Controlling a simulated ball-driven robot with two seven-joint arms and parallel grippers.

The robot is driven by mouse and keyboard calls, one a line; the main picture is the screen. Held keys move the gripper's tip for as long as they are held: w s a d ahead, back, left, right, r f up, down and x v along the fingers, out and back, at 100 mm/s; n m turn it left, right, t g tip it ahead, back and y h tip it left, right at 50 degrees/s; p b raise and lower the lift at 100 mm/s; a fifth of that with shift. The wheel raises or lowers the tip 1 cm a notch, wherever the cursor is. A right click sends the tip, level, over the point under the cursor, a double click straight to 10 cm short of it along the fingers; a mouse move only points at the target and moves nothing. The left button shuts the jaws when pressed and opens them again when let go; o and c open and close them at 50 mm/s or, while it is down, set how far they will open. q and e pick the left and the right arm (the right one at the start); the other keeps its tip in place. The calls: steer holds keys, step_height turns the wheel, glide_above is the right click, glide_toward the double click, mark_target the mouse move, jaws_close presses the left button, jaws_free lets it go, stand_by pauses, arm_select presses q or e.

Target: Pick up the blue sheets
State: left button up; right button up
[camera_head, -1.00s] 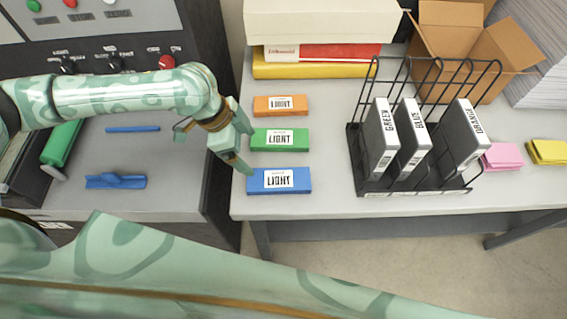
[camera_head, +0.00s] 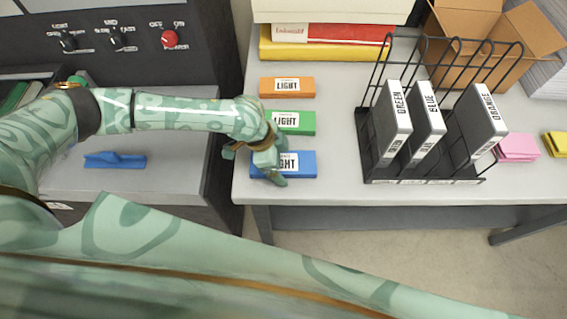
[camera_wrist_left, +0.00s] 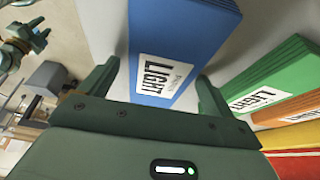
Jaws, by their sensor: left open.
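The blue sheets (camera_head: 303,170) are a flat stack with a white LIGHT label, lying near the table's front left corner. My left gripper (camera_head: 270,172) is over their left end and hides part of the label. In the left wrist view the blue sheets (camera_wrist_left: 175,35) stretch away ahead of the open, empty fingers (camera_wrist_left: 158,85), one on each side of the near end. I cannot tell whether the fingers touch them. A green gripper (camera_wrist_left: 28,40), which looks like my right one, shows small at the upper left there; its jaw state is unclear.
Green (camera_head: 292,123) and orange (camera_head: 287,87) stacks lie behind the blue one. A black wire rack (camera_head: 425,175) with labelled binders stands to the right, with pink sheets (camera_head: 517,148) beyond. Bare table lies between the blue stack and the rack.

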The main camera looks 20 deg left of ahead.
arm_select(q)
steer(key=c, duration=1.2)
steer(key=shift+r, duration=0.1)
